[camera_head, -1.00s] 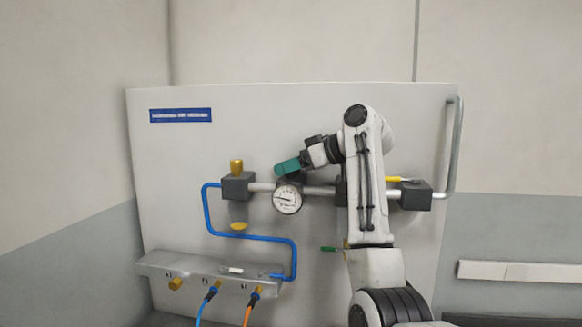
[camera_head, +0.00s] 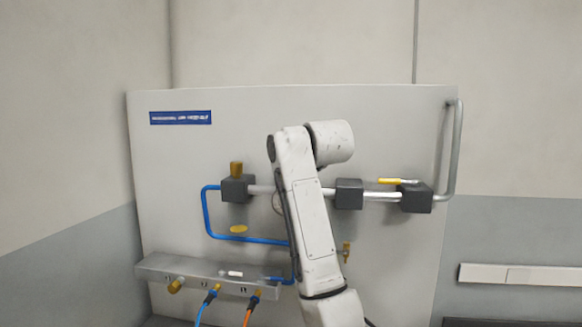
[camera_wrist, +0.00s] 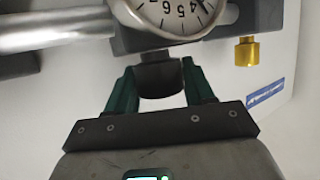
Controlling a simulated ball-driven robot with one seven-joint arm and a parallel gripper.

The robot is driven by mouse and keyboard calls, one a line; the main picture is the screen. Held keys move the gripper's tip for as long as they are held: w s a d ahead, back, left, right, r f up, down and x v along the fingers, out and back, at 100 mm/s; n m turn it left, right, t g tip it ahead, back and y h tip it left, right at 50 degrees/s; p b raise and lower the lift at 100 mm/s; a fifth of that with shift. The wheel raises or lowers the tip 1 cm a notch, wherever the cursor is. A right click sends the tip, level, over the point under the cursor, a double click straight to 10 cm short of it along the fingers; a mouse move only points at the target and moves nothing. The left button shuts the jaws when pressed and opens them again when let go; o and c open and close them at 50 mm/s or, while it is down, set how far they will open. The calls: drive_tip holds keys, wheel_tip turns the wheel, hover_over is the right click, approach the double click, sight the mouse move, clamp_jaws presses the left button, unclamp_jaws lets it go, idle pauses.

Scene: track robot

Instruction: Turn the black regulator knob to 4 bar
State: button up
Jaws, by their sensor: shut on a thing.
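The black regulator knob (camera_wrist: 162,82) shows in the wrist view, at the edge of the dark regulator body. My gripper (camera_wrist: 159,74) has its two green fingers on either side of the knob and is shut on it. The white dial gauge (camera_wrist: 172,12) is beside the knob, cut off by the top edge and seen upside down; some numerals show, but I cannot read the pressure surely. In the head view my arm hides the gripper, the knob and nearly all of the gauge.
A brass fitting (camera_wrist: 247,51) is close to the regulator in the wrist view. In the head view, the panel (camera_head: 400,250) carries a pipe, dark blocks (camera_head: 349,194), a yellow lever (camera_head: 392,181), a blue tube (camera_head: 208,212) and a manifold (camera_head: 215,283) with hoses.

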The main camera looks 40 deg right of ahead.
drive_tip(key=shift+r+m+g+h+p, duration=0.1)
drive_tip(key=shift+m+g+h+p, duration=0.2)
drive_tip(key=shift+m+g+h, duration=0.65)
drive_tip(key=shift+m+h, duration=0.45)
drive_tip(key=o, duration=1)
drive_tip(key=b+v, duration=0.3)
drive_tip(key=v, duration=0.7)
drive_tip(key=shift+s+a+r+b, duration=0.1)
drive_tip(key=shift+s+a+b, duration=0.15)
drive_tip(key=shift+s+b, duration=0.05)
